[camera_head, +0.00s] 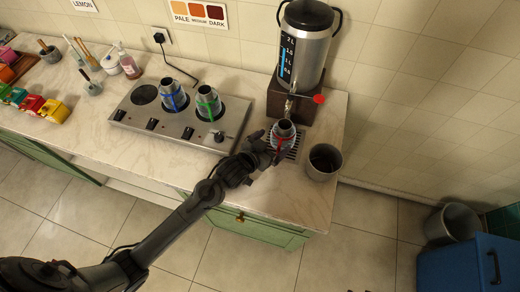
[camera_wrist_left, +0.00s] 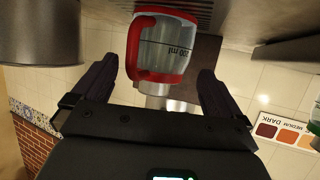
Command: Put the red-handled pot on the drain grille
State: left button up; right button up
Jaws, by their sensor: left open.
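My left gripper (camera_head: 270,145) is open at the front of the pot. Its fingers (camera_wrist_left: 155,82) are spread to either side, apart from it. My right gripper is out of view.
The samovar (camera_head: 305,45) with a red tap knob (camera_head: 319,99) stands behind the grille. The hob (camera_head: 180,122) on the left holds a blue-handled pot (camera_head: 173,96) and a green-handled pot (camera_head: 208,103).

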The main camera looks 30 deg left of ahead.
pick_arm(q)
jog(key=s+g, duration=0.1)
jog(key=s, duration=0.4)
jog(key=s+a+f+g+y, duration=0.1)
jog(key=s+g, duration=0.1)
jog(key=s, duration=0.4)
jog(key=s+a+g, duration=0.1)
jog(key=s+g, duration=0.1)
jog(key=s, duration=0.4)
jog(key=shift+f+y+p, duration=0.3)
jog(key=shift+f+p, duration=0.05)
jog(key=s+a+g, duration=0.1)
jog(key=s+g, duration=0.3)
jog(key=s, duration=0.7)
jog(key=shift+s+f+g+y, duration=0.3)
jog(key=shift+s+f+g, duration=0.1)
jog(key=shift+f, duration=0.05)
notch_tip(320, 180, up, 29)
jog(key=p, duration=2.9)
jog(key=shift+r, duration=0.2)
jog(key=shift+f, duration=0.1)
